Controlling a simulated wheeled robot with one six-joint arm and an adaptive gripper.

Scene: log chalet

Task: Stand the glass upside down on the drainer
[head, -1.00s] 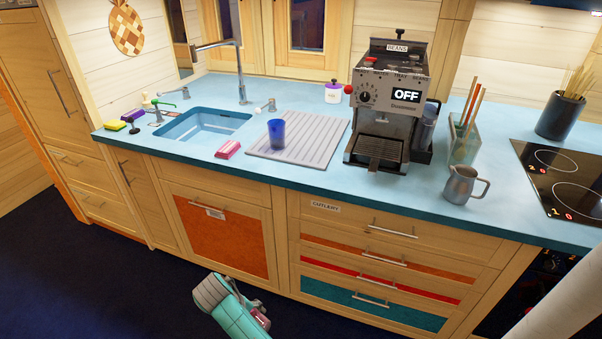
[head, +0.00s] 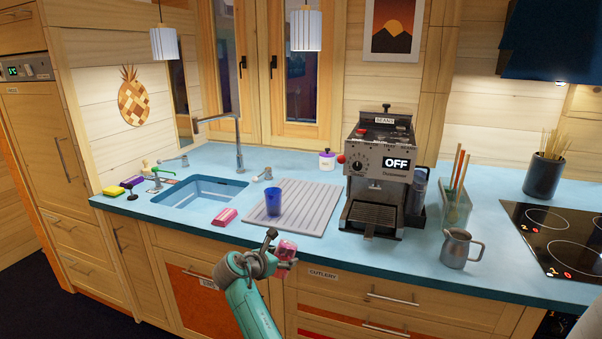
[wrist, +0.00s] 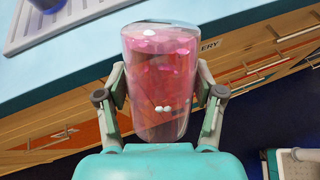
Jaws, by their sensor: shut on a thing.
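My gripper (head: 278,248) is shut on a clear pink glass (head: 287,251), just in front of the counter's front edge. In the wrist view my gripper (wrist: 162,92) has one finger on each side of the pink glass (wrist: 158,85). The glass's wider end is away from my palm; I cannot tell which end is its mouth. The grey ribbed drainer (head: 312,208) lies on the counter beyond my gripper, and its corner shows at the top left of the wrist view (wrist: 88,12). The glass is apart from the drainer.
A blue tumbler (head: 273,203) stands on the drainer's left part. A pink packet (head: 225,217) lies left of the drainer, by the sink (head: 200,192). A coffee machine (head: 378,180) stands close on the right. The drainer's middle and right are bare.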

